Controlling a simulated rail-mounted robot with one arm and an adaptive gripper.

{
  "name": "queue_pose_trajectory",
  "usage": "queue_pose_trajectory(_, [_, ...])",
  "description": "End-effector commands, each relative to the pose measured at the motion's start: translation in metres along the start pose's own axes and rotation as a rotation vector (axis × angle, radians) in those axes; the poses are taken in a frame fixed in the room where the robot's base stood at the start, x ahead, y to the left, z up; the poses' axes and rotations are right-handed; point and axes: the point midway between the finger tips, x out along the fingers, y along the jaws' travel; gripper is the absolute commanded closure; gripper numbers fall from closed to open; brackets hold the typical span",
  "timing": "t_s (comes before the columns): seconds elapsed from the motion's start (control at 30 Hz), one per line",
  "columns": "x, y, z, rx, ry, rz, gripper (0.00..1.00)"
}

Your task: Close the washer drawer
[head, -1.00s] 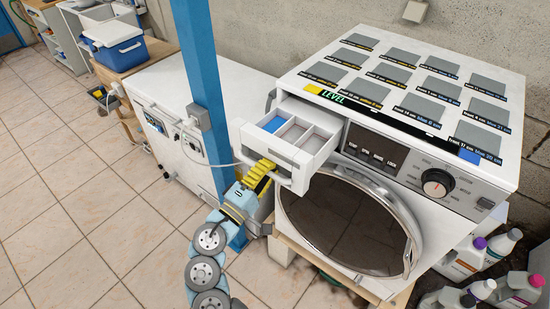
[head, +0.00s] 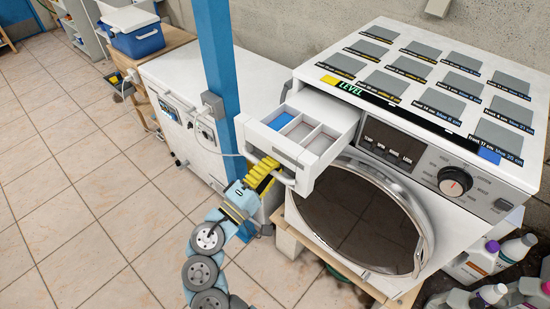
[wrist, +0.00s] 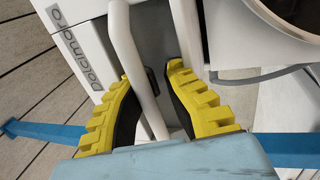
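The white washer drawer (head: 318,148) stands pulled out at the top left of the washing machine (head: 330,89). It has a blue compartment (head: 278,122) and two pale ones. A bar handle (head: 287,181) runs across its front and also shows in the wrist view (wrist: 127,50). My gripper (head: 268,166), with yellow ribbed fingers, is at this handle. In the wrist view my gripper (wrist: 157,76) has one finger on each side of the bar. A gap shows between the bar and the right finger. Contact with the left finger is hard to tell.
A blue post (head: 218,70) stands close left of the drawer, beside a white chest (head: 180,100). The round washer door (head: 360,222) is below the drawer. Bottles (head: 470,262) stand at the lower right. Tiled floor at left is clear.

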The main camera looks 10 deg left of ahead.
Motion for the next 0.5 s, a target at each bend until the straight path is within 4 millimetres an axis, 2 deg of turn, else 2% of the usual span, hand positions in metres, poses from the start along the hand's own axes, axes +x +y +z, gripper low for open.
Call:
queue_pose_trajectory(0.03, [-0.006, -0.048, -0.001, -0.029, 0.012, -0.092, 0.74])
queue_pose_trajectory(0.33, [-0.008, -0.046, 0.0, -0.029, 0.01, -0.091, 0.74])
queue_pose_trajectory(0.5, [-0.022, -0.043, -0.001, -0.029, 0.008, -0.081, 0.74])
